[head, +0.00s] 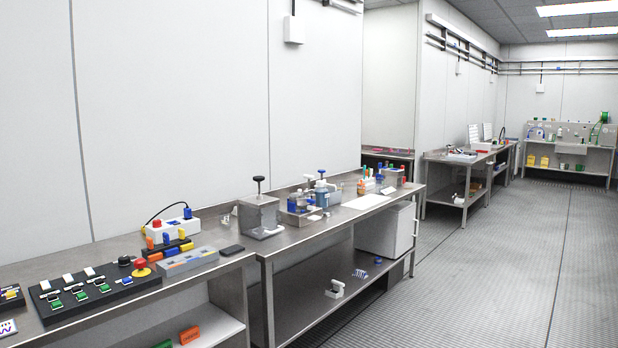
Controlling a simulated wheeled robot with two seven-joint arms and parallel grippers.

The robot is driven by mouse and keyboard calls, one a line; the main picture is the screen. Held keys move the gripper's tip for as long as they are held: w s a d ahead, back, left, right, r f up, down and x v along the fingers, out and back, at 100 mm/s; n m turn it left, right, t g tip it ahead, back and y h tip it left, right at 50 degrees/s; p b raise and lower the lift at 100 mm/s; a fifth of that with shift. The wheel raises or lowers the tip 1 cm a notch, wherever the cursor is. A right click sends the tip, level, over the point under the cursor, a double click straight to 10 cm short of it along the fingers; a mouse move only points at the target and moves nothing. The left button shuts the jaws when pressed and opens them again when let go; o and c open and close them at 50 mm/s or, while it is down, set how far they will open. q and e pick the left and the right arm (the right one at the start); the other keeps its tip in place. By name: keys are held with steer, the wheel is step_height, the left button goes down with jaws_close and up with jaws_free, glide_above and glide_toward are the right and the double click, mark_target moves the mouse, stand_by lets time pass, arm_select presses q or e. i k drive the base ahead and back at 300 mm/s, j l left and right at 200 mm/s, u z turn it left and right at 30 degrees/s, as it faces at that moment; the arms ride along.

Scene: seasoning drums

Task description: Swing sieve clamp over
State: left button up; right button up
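I cannot make out a sieve clamp for certain at this distance. A steel box-shaped unit (259,217) with a black knob (259,179) on a stem stands on the middle steel bench (300,238). Neither of my grippers is in view.
The near bench holds a black control panel (88,291) with a red mushroom button (141,265) and a white power strip (165,233). A white cabinet (386,236) sits under the middle bench. The grated floor (500,270) at right is clear. A wash station (570,150) stands far back.

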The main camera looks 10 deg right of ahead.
mark_target(306, 176)
steer(key=i+l+u, duration=0.2)
steer(key=u, duration=0.4)
steer(key=i+l+u, duration=0.1)
steer(key=l, duration=0.2)
steer(key=i+l+u, duration=0.1)
steer(key=l, duration=0.25)
steer(key=i+l+u, duration=0.1)
steer(key=i+l, duration=0.15)
steer(key=i+l+u, duration=0.1)
steer(key=l, duration=0.3)
steer(key=i+l+u, duration=0.1)
steer(key=l, duration=0.25)
steer(key=i+l+u, duration=0.1)
steer(key=l, duration=0.3)
steer(key=i+l, duration=0.1)
steer(key=l, duration=0.3)
steer(key=i+l, duration=0.15)
steer(key=l, duration=0.25)
steer(key=i+l, duration=0.1)
steer(key=l, duration=0.3)
steer(key=i+l, duration=0.15)
steer(key=l, duration=0.3)
steer(key=i+l, duration=0.1)
steer(key=l, duration=0.3)
steer(key=i+l, duration=0.1)
steer(key=l, duration=0.3)
steer(key=i+l, duration=0.15)
steer(key=l, duration=0.25)
steer(key=u, duration=0.05)
